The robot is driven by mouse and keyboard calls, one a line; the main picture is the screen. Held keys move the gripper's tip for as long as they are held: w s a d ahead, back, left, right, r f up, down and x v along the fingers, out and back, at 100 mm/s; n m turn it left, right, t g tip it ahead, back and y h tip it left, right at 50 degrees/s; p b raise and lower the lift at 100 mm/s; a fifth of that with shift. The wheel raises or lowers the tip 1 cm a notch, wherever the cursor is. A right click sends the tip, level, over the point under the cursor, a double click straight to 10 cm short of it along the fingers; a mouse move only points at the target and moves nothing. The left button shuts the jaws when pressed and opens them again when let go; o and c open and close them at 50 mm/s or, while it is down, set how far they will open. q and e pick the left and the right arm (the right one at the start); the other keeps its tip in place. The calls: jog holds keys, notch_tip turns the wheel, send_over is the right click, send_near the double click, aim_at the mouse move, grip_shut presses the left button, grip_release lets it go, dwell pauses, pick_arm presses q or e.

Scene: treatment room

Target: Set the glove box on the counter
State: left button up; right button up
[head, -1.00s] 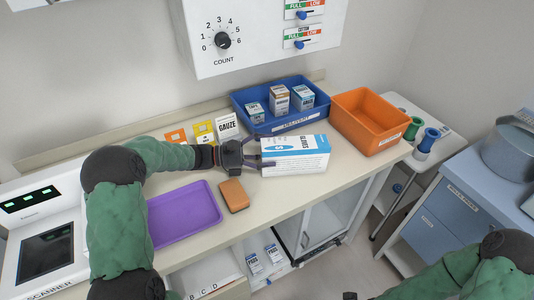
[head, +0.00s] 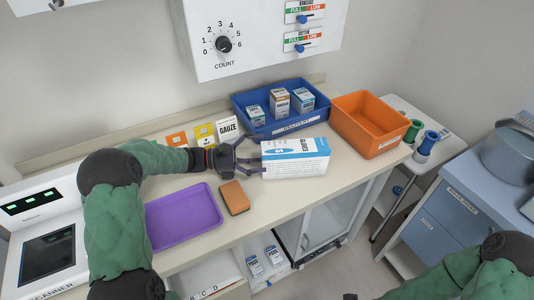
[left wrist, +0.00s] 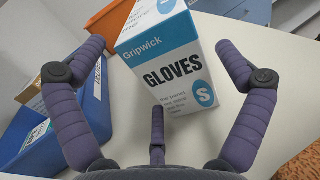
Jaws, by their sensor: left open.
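The glove box (head: 297,158), white and blue with "GLOVES" on it, rests on the counter (head: 270,198) in front of the blue bin. My left gripper (head: 256,153) is at the box's left end, its fingers open and pointing at it. In the left wrist view the glove box (left wrist: 172,68) stands ahead of the open fingers (left wrist: 165,75), with a visible gap on either side of it. My right arm's green sleeve shows at the lower right of the head view, but its gripper is out of view.
A blue bin (head: 262,128) with small boxes and an orange bin (head: 370,147) stand behind and right of the box. A purple tray (head: 183,217), a brown sponge-like block (head: 234,197) and a gauze box (head: 228,128) lie near my left arm. Counter in front of the box is clear.

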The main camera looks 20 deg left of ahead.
pick_arm(q)
jog(key=p+v, duration=0.2)
jog(key=v, duration=0.7)
jog(key=shift+s+a, duration=0.2)
jog(key=shift+a, duration=0.1)
